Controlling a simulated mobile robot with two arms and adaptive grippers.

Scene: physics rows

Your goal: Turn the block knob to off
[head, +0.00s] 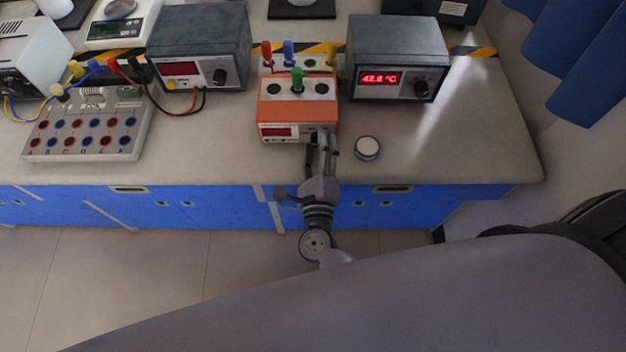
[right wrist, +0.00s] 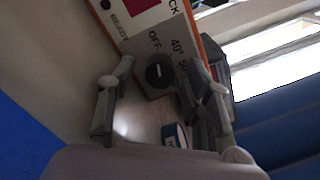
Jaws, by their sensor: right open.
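The orange and white block (head: 268,104) stands at the front of the bench, with a small red display on its front face. Its dark knob (right wrist: 159,72) shows in the right wrist view on a grey panel marked OFF and 40°, with another mark partly hidden by a finger. A pale line crosses the knob; I cannot tell surely which mark it points to. My right gripper (head: 323,143) is at the block's front right. In the right wrist view its open fingers (right wrist: 160,82) are on either side of the knob, seemingly apart from it. My left gripper is not in view.
A small white-topped round jar (head: 367,147) stands just right of my right gripper. A grey unit reading about 42.8 °C (head: 398,62) is behind it. Another grey unit (head: 200,50) and a socket board (head: 88,128) are left.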

